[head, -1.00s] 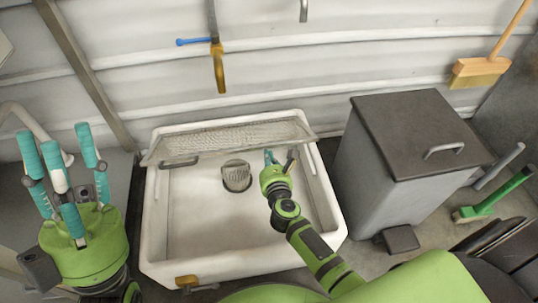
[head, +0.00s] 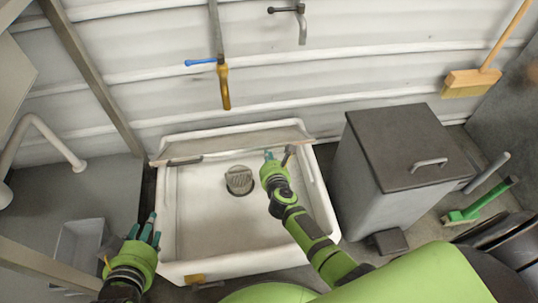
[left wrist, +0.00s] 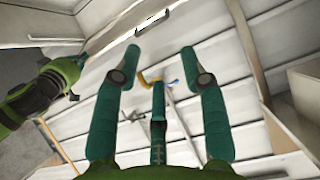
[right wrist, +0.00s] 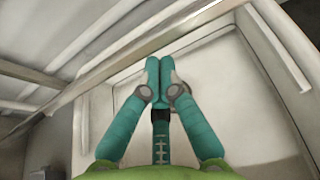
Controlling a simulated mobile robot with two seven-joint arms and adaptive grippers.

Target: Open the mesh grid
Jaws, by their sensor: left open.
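The mesh grid (head: 232,151) is a thin framed panel at the back of the white sink (head: 205,254). It is raised and tilted up, seen nearly edge-on in the head view, with a dark handle (head: 183,161) on its left part. The grid and handle also show at the top of the left wrist view (left wrist: 152,22). My right gripper (head: 270,156) is at the grid's right part; its fingers are together in the right wrist view (right wrist: 164,63), with nothing seen between them. Whether it touches the grid is unclear. My left gripper (head: 148,228) is open and empty, left of the sink.
The sink basin is open in front, with a drain (head: 239,180) in the middle. A grey lidded bin (head: 375,195) stands to the right. A tap (head: 224,85) hangs on the wall above. A grey bin (head: 78,248) and a bent pipe (head: 55,143) are at left.

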